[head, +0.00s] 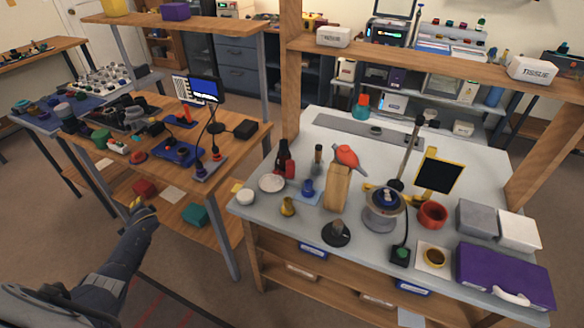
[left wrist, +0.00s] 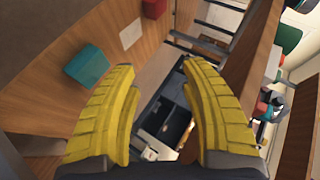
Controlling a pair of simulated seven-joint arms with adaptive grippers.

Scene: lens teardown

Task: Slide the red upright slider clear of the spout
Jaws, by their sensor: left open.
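I cannot tell for sure which part is the red upright slider. A small red upright piece (head: 290,170) stands against a dark bottle (head: 282,158) on the grey-topped bench. An orange-red rounded piece (head: 346,156) with a pointed end sits on an upright wooden block (head: 337,188) nearby. I cannot make out the spout for certain. My left gripper (head: 138,204) is left of the bench, near the lower shelf of the wooden table. In the left wrist view its yellow fingers (left wrist: 158,110) are apart, with nothing between them. My right gripper is not in view.
The wooden table (head: 245,150) and grey bench (head: 240,206) stand close together. A teal box (head: 195,215) and red box (head: 145,188) lie on the table's lower shelf. A wooden post (head: 291,60) rises at the bench's back left. A purple case (head: 500,275) lies front right.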

